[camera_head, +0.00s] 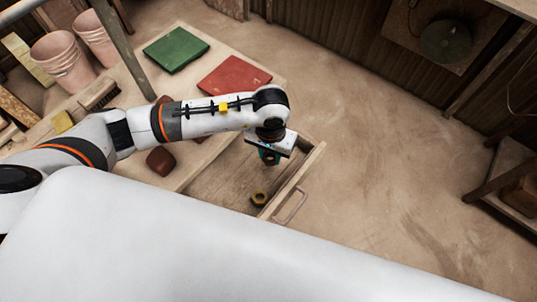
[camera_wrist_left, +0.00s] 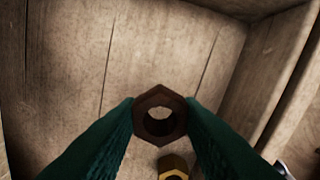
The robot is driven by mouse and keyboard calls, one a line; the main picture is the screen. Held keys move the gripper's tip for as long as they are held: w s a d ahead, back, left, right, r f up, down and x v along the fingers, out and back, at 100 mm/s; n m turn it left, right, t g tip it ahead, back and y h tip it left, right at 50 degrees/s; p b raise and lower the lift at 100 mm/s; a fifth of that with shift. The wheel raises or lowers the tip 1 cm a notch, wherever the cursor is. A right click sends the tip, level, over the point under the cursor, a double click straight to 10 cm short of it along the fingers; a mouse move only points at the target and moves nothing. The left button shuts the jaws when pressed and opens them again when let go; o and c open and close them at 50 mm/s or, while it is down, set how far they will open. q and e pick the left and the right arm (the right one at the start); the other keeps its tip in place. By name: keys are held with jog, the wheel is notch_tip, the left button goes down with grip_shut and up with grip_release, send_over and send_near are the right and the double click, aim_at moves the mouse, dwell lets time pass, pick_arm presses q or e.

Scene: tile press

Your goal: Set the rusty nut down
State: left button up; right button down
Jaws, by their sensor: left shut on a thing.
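The rusty nut (camera_wrist_left: 160,91) is a dark brown hexagon with a round hole. In the left wrist view it sits between the two green fingertips of my left gripper (camera_wrist_left: 160,115), which is shut on it. In the head view my left gripper (camera_head: 269,157) hangs over the open wooden drawer (camera_head: 225,182), and the nut is hidden there. A brass-coloured nut (camera_head: 259,198) lies on the drawer floor, and in the left wrist view it shows (camera_wrist_left: 173,166) below the held nut. My right gripper is not in view.
The drawer's front wall (camera_head: 295,180) carries a metal handle (camera_head: 291,206). The worktable holds a green tile (camera_head: 175,49), a red tile (camera_head: 233,78), a brush (camera_head: 100,94) and a dark red lump (camera_head: 160,161). Pink buckets (camera_head: 63,61) stand at the left. Much of the drawer floor is bare.

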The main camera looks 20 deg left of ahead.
aim_at(270, 156)
pick_arm(q)
notch_tip(270, 156, down, 3)
jog(key=shift+f+p, duration=0.1)
jog(key=shift+p, duration=0.2)
jog(key=shift+f, duration=0.1)
jog(key=shift+f+b, duration=0.1)
jog(key=shift+b, duration=0.2)
jog(key=o, duration=1)
